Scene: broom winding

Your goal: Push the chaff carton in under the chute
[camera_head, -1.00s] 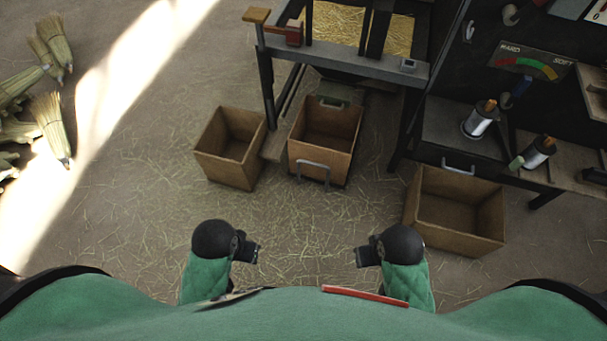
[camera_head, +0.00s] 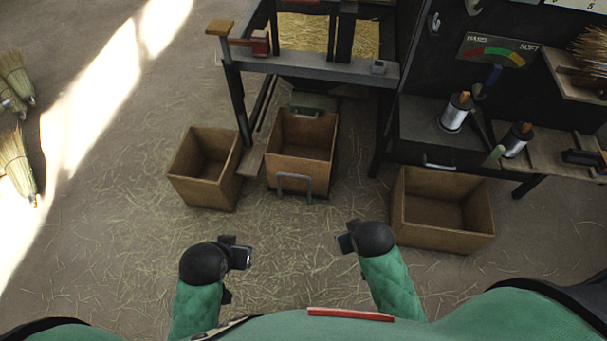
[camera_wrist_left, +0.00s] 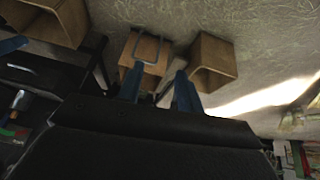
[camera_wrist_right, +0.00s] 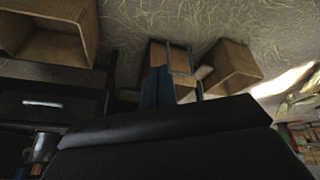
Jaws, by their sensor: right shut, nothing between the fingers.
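An open brown carton with a grey U-shaped handle on its near side (camera_head: 303,152) stands on the floor below the machine's front bar. A grey-green piece (camera_head: 308,110), possibly the chute's lip, shows at its back edge; I cannot tell whether they touch. My left gripper (camera_head: 240,256) is open and empty, nearer to me than the carton. In the left wrist view its fingers (camera_wrist_left: 158,88) stand apart with the handled carton (camera_wrist_left: 147,48) beyond. My right gripper (camera_head: 346,238) is shut and empty, right of and nearer than the carton, which also shows in the right wrist view (camera_wrist_right: 158,55).
A second open carton (camera_head: 190,190) stands just left, and a wider one (camera_head: 440,235) stands to the right under the bench. A machine leg (camera_head: 238,105) rises between the left two cartons. Straw-strewn floor (camera_head: 290,225) before them is clear. Brooms (camera_head: 17,165) lie at far left.

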